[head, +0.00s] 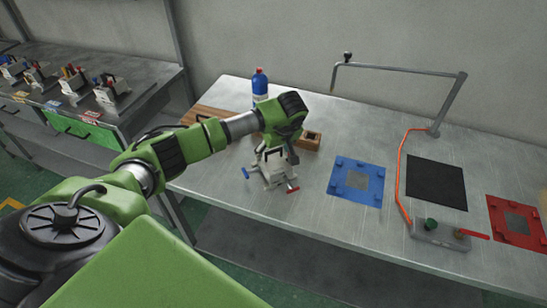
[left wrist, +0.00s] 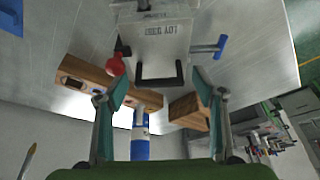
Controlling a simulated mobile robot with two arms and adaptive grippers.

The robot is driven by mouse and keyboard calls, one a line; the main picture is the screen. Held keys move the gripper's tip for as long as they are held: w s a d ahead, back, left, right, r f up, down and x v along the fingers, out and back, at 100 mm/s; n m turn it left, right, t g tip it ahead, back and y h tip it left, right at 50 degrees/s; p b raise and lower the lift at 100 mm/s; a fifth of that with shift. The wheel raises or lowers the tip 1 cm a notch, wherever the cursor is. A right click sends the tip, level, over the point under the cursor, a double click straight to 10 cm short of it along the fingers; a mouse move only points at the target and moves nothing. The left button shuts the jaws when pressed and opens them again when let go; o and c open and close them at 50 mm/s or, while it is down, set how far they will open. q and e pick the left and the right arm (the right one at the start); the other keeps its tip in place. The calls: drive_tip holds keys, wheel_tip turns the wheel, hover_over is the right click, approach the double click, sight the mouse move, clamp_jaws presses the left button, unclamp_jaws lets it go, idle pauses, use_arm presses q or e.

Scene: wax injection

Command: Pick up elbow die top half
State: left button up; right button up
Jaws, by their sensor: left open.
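A pale grey metal die (head: 274,172) stands on the steel table, with a blue-ended handle at its left and a red-ended one at its right. In the left wrist view the die (left wrist: 158,40) fills the upper middle, with lettering and a dark U-shaped handle (left wrist: 160,80) on its top half. My left gripper (head: 279,150) is over the die, pointing down. In the wrist view its two fingers (left wrist: 160,92) are spread apart on either side of the handle, with nothing held. The seam between the die halves cannot be made out. My right gripper is not in view.
Wooden blocks (head: 311,140) and a blue bottle (head: 260,85) stand behind the die. A blue plate (head: 357,182), black mat (head: 437,182), red plate (head: 518,222) and control box (head: 440,234) lie to the right. Several other dies stand on the left bench (head: 150,85).

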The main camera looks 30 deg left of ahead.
use_arm(q)
drive_tip(key=shift+w+f, duration=0.1)
drive_tip(key=shift+f, duration=0.05)
clamp_jaws()
drive_tip(key=shift+w, duration=0.15)
